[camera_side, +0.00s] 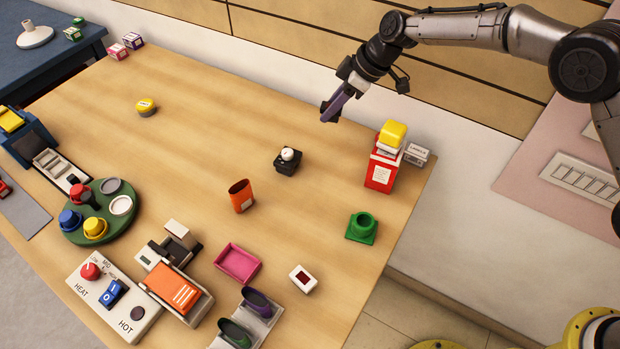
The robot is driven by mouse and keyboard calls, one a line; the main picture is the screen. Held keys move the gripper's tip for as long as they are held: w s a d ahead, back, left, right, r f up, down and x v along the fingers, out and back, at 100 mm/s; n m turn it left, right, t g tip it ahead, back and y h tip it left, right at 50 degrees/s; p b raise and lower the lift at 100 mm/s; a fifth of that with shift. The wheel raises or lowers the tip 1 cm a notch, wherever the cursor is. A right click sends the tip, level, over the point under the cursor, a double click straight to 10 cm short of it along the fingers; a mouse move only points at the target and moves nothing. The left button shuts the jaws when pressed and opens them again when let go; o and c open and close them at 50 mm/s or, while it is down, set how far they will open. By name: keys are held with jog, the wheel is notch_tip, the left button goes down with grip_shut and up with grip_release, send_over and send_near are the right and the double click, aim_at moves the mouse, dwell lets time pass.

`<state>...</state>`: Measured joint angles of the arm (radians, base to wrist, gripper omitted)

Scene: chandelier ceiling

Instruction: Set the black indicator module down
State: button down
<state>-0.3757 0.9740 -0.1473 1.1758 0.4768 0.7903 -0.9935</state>
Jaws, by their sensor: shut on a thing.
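A black module with a white dome on top (287,162) stands upright on the wooden table, near the middle. It best matches the black indicator module. My gripper (329,114) is above the table, up and to the right of this module and clearly apart from it. My gripper is shut on a slim dark purple thing (339,104), seen at a slant; its exact shape is hard to tell from the fingers. Nothing hides the black module.
A red box with a yellow top (380,172) stands at the right edge, with a green block (362,228) nearer. An orange cup (241,196) and pink tray (238,264) stand left of centre. A green round tray (131,226) holds several pieces. The table's far middle is mostly clear.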

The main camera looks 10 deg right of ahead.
jog(key=s+r+n+g, duration=0.1)
jog(key=s+n+g, duration=0.3)
jog(key=s, duration=0.9)
jog(key=s+r+n+g, duration=0.15)
jog(key=s+n, duration=0.45)
jog(key=s, duration=0.7)
jog(key=w+a+f, duration=0.6)
jog(key=a, duration=0.1)
jog(key=w+a+f, duration=0.3)
jog(key=shift+a+f, duration=0.25)
jog(key=shift+f, duration=1.6)
jog(key=shift+f, duration=0.1)
jog(key=c, duration=0.6)
grip_release()
